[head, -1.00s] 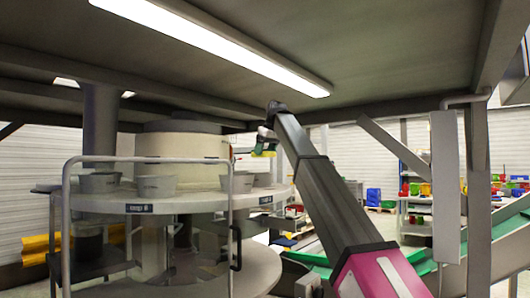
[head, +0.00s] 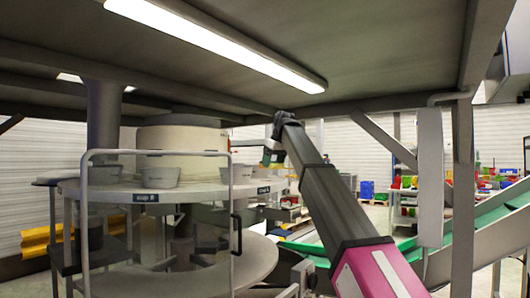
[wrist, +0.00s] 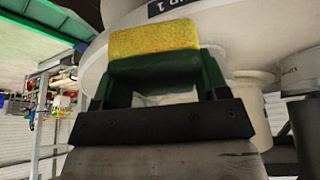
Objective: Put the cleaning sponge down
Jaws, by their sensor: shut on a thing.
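The cleaning sponge (wrist: 153,38) is a yellow block seen at the top of the wrist view. My gripper (wrist: 162,70), with dark green fingers, is shut on it and holds it at the fingertips. The sponge lies across the picture in front of the pale rim of a round platform (wrist: 250,22); whether it touches that rim cannot be told. In the head view my gripper (head: 269,154) is at the far end of my raised arm, close to the right edge of the round two-tier platform (head: 115,191).
Grey tubs (head: 160,177) stand on the upper platform tier. A metal rail frame (head: 230,215) stands in front of it. A low ceiling with a lamp (head: 220,45) hangs above. A green conveyor (head: 460,235) and posts are at the right, shelves with coloured bins behind.

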